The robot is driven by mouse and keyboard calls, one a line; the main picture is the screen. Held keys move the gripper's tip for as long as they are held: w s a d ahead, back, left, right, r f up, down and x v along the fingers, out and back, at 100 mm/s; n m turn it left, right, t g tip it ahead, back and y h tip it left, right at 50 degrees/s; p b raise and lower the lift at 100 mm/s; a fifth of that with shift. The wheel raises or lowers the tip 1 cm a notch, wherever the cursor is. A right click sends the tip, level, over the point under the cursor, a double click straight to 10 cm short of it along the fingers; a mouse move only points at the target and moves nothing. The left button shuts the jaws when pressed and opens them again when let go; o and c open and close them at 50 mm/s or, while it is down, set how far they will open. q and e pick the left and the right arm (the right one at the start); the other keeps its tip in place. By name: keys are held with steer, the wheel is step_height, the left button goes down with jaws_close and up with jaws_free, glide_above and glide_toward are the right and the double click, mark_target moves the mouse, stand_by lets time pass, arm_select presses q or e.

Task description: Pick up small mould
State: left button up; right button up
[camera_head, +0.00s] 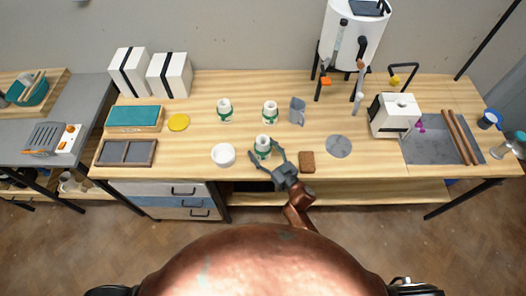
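A small white mould-like piece with a green band and a hole in its top (263,142) stands upright near the table's front edge. Two similar pieces stand farther back, one at the left (224,107) and one at the right (270,108). My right gripper (264,150) reaches in from the front with its fingers spread, one on each side of the nearest piece. The fingers look open, and I cannot tell whether either touches it. My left gripper is not in view.
A white bowl (223,155) is close left of the gripper, and a brown block (307,162) close right. A grey jug (297,109) stands behind. Strapped white blocks (128,74) are back left. A grey disc (339,146) lies right, with mostly bare wood around it.

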steer(key=shift+d, duration=0.1)
steer(key=shift+c, duration=0.4)
steer(key=c, duration=0.8)
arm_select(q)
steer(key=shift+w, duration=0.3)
arm_select(e)
steer(key=shift+r, duration=0.1)
steer(key=c, duration=0.4)
